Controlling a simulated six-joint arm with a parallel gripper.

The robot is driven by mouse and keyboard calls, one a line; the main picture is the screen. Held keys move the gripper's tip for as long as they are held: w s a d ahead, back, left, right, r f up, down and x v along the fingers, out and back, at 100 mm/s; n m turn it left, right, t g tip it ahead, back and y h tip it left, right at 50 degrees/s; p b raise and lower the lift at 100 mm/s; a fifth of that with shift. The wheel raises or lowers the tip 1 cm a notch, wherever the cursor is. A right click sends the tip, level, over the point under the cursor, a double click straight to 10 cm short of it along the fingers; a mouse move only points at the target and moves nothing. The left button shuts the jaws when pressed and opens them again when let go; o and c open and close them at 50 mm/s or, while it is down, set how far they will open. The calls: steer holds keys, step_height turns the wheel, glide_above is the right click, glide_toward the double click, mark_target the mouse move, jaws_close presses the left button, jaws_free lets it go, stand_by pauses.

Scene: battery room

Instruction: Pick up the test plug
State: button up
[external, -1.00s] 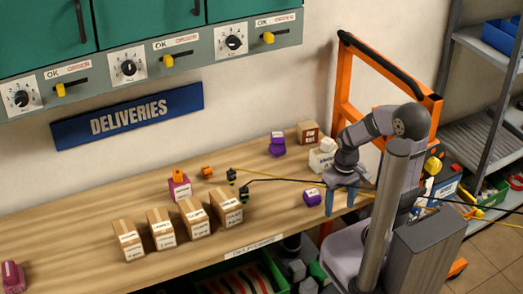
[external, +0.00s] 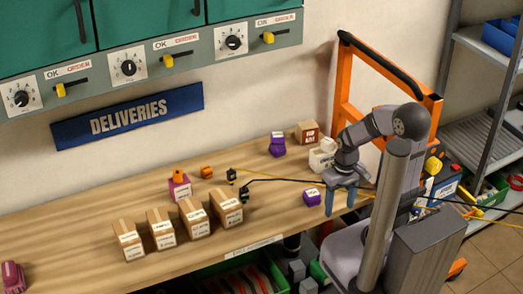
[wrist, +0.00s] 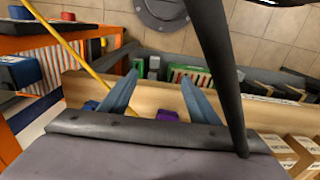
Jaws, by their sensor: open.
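Small black plugs with yellowish marks lie mid-bench in the external view: one (external: 231,175) at the end of a yellow cable, and one (external: 244,193) at the end of a black cable. An orange block-like piece (external: 207,172) lies left of them. I cannot tell which of these is the test plug. My gripper (external: 341,205) is open and empty, pointing down at the bench's right end, well to the right of the plugs. In the wrist view its blue fingers (wrist: 160,76) are spread with nothing between the tips. No plug is clearly visible there.
A purple box (external: 312,198) stands just left of my gripper. Several cardboard boxes (external: 162,229) line the front of the bench (external: 60,245). Cables run across the bench from the plugs toward my arm. An orange frame (external: 342,90) stands behind my arm. The left bench is mostly clear.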

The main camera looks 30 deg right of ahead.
steer(key=c, duration=0.4)
steer(key=shift+r, duration=0.1)
